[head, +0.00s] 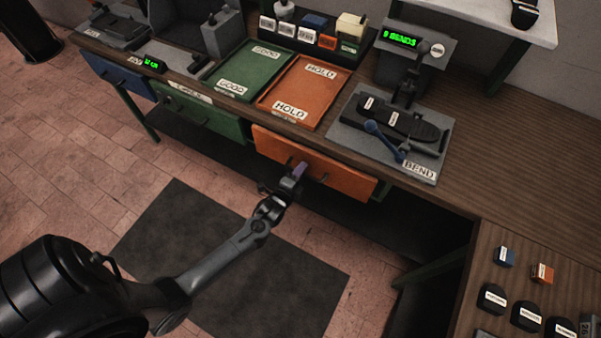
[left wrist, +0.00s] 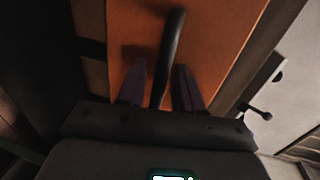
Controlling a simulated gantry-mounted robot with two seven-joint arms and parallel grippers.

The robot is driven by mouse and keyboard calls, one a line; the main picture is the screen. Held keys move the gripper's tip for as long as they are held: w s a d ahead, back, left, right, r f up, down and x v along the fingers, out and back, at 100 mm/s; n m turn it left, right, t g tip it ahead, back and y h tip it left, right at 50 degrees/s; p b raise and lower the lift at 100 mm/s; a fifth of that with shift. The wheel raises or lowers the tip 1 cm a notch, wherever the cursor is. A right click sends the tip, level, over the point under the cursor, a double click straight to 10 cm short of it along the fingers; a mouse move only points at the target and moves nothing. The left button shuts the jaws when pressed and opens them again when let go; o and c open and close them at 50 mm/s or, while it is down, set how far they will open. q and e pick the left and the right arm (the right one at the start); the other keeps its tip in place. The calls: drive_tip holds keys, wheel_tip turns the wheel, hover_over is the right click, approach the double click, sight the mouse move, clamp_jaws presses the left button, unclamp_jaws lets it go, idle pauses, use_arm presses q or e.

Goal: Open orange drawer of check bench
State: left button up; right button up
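The orange drawer (head: 340,176) is in the bench front below the HOLD tray, with a dark bar handle (head: 323,178). In the head view I cannot tell whether its front stands out from the bench. My left gripper (head: 297,170) is in front of the drawer. In the left wrist view the drawer front (left wrist: 215,25) fills the upper middle. The dark handle (left wrist: 173,45) runs between the two purple fingers of my left gripper (left wrist: 161,88), with gaps on both sides. The fingers look open around it. My right gripper is not in view.
A green drawer (head: 200,112) and a blue drawer (head: 118,76) are to the left. On the bench are a green tray (head: 250,70), an orange tray (head: 303,92) and a bend device (head: 390,130). The floor before the bench, with a dark mat (head: 220,270), is free.

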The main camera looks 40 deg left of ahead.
use_arm(q)
clamp_jaws()
idle(0.4)
